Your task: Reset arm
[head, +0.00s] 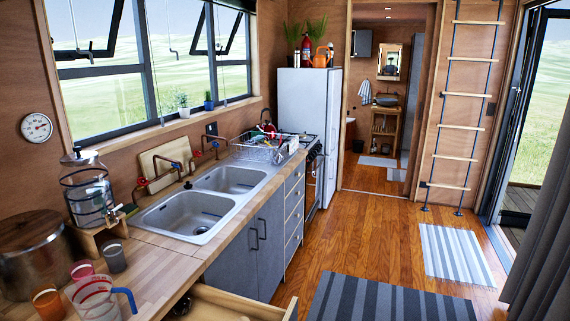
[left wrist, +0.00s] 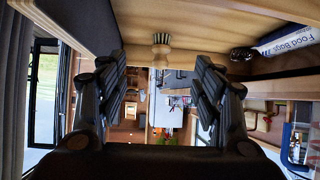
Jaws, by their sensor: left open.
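My left gripper (left wrist: 160,85) shows in the left wrist view. Its two dark fingers stand well apart, with nothing held between them. A small pale object with dark bristles (left wrist: 161,45) appears beyond the fingers, near the top middle; I cannot tell what it is. I cannot clearly make out my left gripper in the head view. My right gripper is in neither view.
An open wooden drawer (head: 238,303) juts out below the counter (head: 150,262). A measuring cup (head: 97,298) and a water dispenser (head: 90,195) stand on the counter. A food bags box (left wrist: 288,40) shows in the wrist view.

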